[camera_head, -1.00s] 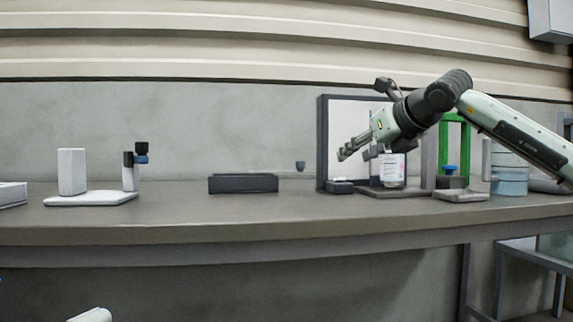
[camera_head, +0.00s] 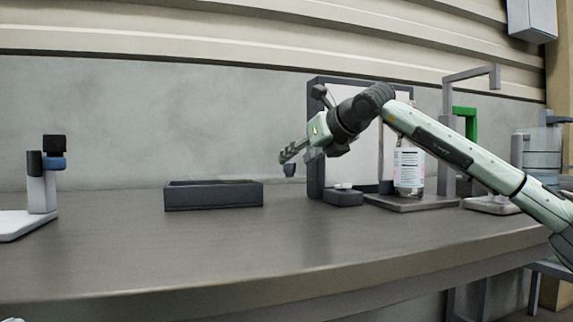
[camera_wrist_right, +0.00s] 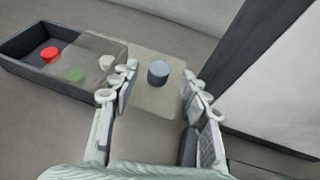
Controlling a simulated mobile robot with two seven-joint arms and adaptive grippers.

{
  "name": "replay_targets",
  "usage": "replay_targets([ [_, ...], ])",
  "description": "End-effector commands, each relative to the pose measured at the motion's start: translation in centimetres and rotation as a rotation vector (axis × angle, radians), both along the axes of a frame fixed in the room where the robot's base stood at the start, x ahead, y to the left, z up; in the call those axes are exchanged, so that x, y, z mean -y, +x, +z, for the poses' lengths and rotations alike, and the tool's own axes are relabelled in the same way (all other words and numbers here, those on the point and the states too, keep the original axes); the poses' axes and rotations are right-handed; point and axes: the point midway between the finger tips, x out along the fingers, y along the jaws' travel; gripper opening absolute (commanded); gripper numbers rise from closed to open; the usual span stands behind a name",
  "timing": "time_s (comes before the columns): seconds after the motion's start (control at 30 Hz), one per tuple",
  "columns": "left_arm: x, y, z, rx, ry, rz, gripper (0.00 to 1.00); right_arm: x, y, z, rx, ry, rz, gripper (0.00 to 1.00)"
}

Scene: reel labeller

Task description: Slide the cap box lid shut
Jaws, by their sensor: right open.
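The cap box (camera_head: 213,197) is a dark open-topped tray on the bench. In the right wrist view the box (camera_wrist_right: 25,62) holds a red cap (camera_wrist_right: 49,54), a green cap (camera_wrist_right: 74,75) and a whitish cap (camera_wrist_right: 106,62). A see-through lid (camera_wrist_right: 150,100) covers its right part and juts out past its right end. A grey-blue knob (camera_wrist_right: 158,72) stands on the jutting part; it also shows in the head view (camera_head: 290,170). My right gripper (camera_wrist_right: 160,86) is open, its fingers on either side of the knob, apart from it. My left gripper is not in view.
A dark-framed panel (camera_head: 314,150) stands close on the right, with a small dark block (camera_head: 343,198) before it. A labelled bottle (camera_head: 409,170) stands further right. A white stand (camera_head: 42,192) is at far left. The bench front is clear.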

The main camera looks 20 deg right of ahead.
Motion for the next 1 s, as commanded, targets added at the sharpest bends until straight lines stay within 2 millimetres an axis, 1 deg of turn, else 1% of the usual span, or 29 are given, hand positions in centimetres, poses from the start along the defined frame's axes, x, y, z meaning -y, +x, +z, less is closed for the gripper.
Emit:
replay_targets([
  [0.03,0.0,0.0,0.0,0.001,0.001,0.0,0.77,-0.2,0.9,-0.5,-0.003,0.0,0.0,0.46],
  [0.1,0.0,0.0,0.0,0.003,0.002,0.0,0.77,-0.5,1.9,-0.9,-0.002,0.0,-0.001,0.46],
  [0.3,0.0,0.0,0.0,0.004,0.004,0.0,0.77,-0.9,3.8,-1.7,-0.001,-0.001,-0.001,0.46],
  [0.43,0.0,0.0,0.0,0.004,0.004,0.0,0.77,-1.0,4.2,-1.8,0.0,0.0,0.0,0.46],
  [0.63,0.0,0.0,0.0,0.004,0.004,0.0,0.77,-1.0,4.3,-1.8,0.0,0.0,0.0,0.46],
  [0.67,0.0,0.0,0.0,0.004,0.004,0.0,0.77,-1.0,4.3,-1.8,0.0,0.0,0.0,0.43],
  [1.0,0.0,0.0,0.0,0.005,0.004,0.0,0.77,-1.0,4.2,-1.8,-0.001,0.001,0.0,0.01],
])
